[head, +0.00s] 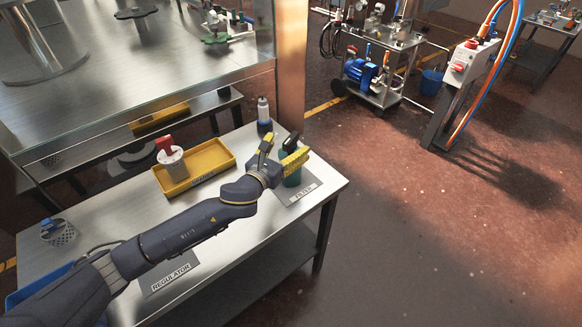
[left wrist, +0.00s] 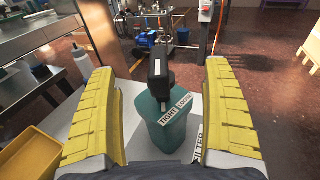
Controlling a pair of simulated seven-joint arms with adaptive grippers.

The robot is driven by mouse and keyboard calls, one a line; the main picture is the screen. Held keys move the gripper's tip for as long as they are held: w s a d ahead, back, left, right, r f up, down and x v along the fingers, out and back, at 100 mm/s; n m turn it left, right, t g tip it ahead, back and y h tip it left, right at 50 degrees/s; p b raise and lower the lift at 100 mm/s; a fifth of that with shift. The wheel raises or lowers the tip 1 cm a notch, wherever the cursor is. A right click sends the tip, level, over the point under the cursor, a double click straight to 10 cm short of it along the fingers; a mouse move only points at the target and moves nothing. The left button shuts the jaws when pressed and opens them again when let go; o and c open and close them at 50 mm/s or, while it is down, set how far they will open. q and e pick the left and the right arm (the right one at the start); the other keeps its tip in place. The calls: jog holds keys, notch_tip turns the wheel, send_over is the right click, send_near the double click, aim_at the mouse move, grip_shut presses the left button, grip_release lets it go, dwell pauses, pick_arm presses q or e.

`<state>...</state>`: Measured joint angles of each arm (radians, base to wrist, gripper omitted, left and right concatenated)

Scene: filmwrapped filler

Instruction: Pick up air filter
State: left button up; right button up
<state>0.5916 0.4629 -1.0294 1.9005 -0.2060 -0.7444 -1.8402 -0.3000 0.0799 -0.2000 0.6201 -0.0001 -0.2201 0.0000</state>
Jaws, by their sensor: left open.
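In the head view the air filter (head: 292,177) stands at the table's right end by the FILTER label, partly hidden by my gripper. My left gripper (head: 280,154) is open at the filter. In the left wrist view its yellow-padded fingers (left wrist: 160,115) stand on either side of the filter, with gaps on both sides. My right gripper is not in view.
A yellow tray (head: 222,156) with a white, red-topped canister (head: 172,163) lies left of the gripper. A dark-based bottle (head: 264,118) stands behind it. A REGULATOR label (head: 171,277) marks the table (head: 120,222) front. A metal workbench (head: 85,100) rises behind.

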aim_at(294, 179)
pick_arm(q)
jog(key=shift+w+a+r+m+h, duration=0.35)
jog(key=shift+a+r+m+h, duration=0.1)
jog(key=shift+r+h, duration=0.25)
jog(key=shift+w+a+r+m+h, duration=0.3)
jog(key=shift+r+m+h, duration=0.2)
jog(key=shift+h, duration=0.2)
jog(key=shift+a+r+m+g+h, duration=0.3)
jog(key=shift+m+h, duration=0.15)
jog(key=shift+h, duration=0.25)
jog(key=s+a+f+m+g, duration=0.4)
jog(key=a+f+m+g, duration=0.3)
jog(key=a+g, duration=0.4)
jog(key=shift+n+t, duration=0.3)
jog(key=shift+n, duration=0.2)
jog(key=x, duration=1.1)
jog(key=f+x, duration=0.1)
jog(key=x, duration=0.5)
jog(key=shift+w+a+f, duration=0.1)
jog(key=shift+w+a, duration=0.1)
jog(key=shift+a, duration=0.15)
jog(key=c, duration=1.5)
